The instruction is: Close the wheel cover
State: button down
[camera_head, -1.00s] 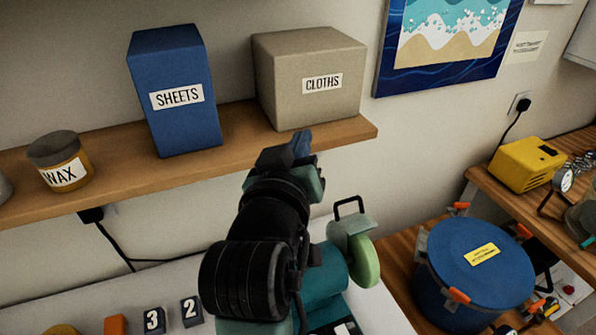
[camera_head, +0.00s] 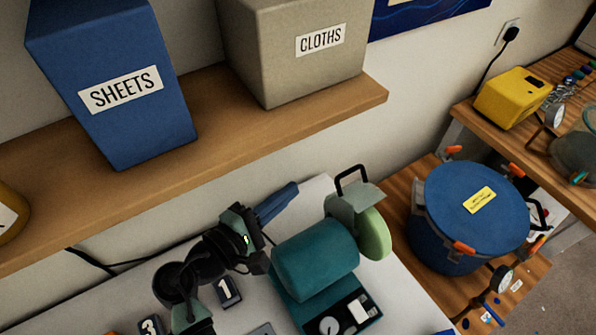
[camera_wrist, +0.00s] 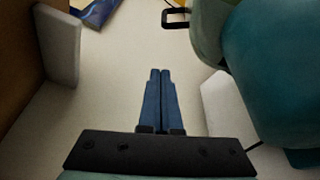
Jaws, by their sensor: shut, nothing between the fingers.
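The wheel cover (camera_head: 354,198) is a grey-green hood with a black loop handle (camera_head: 351,178) at the right end of the teal grinder (camera_head: 315,258). It sits over the upper part of a pale green wheel (camera_head: 374,234), whose right side shows bare. Whether the cover is fully down cannot be told. My gripper (camera_head: 292,188) has blue fingers and is left of the cover, behind the grinder, apart from both. In the wrist view my gripper (camera_wrist: 160,75) is shut and empty. There the handle (camera_wrist: 176,18) shows ahead and to the right, with the teal grinder body (camera_wrist: 290,70) on the right.
A wooden shelf (camera_head: 215,150) with the blue SHEETS box (camera_head: 110,80) and the CLOTHS box (camera_head: 295,55) hangs above my arm. Numbered blocks (camera_head: 228,290) lie on the white bench. A blue lidded pot (camera_head: 470,215) stands to the right. The wall is close behind.

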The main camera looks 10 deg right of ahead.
aim_at(351, 199)
jog(key=w+d+p, duration=0.2)
jog(key=d+p, duration=0.3)
jog(key=d, duration=0.3)
jog(key=shift+d+r, duration=0.2)
jog(key=shift+d, duration=0.05)
jog(key=shift+s+b, duration=0.1)
jog(key=shift+b, duration=0.2)
